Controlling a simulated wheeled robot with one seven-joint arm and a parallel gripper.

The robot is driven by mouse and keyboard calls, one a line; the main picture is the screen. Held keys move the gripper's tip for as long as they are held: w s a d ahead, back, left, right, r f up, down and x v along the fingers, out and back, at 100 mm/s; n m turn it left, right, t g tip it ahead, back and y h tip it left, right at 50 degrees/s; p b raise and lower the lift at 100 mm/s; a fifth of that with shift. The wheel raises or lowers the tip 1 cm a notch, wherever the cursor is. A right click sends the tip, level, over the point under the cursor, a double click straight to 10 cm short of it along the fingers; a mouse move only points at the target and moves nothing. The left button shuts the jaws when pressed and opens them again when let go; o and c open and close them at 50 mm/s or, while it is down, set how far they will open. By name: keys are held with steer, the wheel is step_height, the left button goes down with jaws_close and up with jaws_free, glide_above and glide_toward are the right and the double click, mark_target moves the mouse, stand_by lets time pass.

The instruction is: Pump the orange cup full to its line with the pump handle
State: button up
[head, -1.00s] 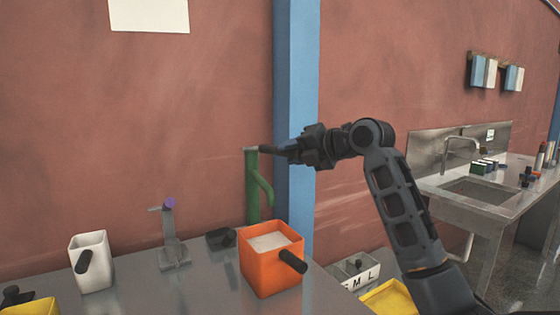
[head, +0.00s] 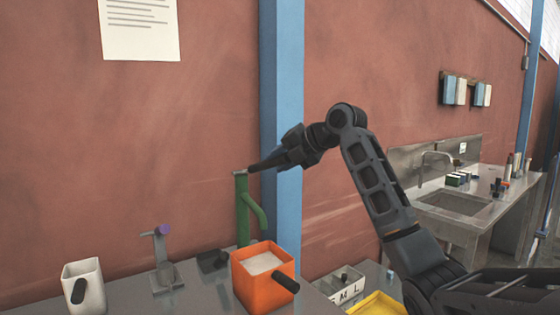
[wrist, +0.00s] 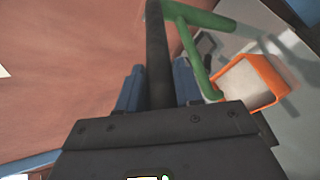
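The orange cup (head: 262,293) stands on the metal counter under the spout of the green pump (head: 243,212), with white powder (head: 265,263) inside near its rim. No fill line is visible from here. The black pump handle (head: 264,163) slopes up and right from the pump top to my gripper (head: 285,153). In the wrist view the handle (wrist: 157,45) runs between the two blue fingers of my gripper (wrist: 158,92), which close against its sides. The orange cup (wrist: 270,72) and green pump (wrist: 195,58) show to the right there.
A white cup (head: 92,292) stands at the left of the counter, near a small grey stand with a purple knob (head: 162,231). A dark block (head: 212,260) lies beside the pump. A labelled bin (head: 345,284) and a yellow container (head: 378,304) are right of the orange cup.

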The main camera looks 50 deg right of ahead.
steer(key=o, duration=0.4)
steer(key=shift+w+r, duration=0.1)
steer(key=shift+r, duration=0.05)
steer(key=shift+b+v, duration=1.05)
steer(key=shift+v, duration=2.85)
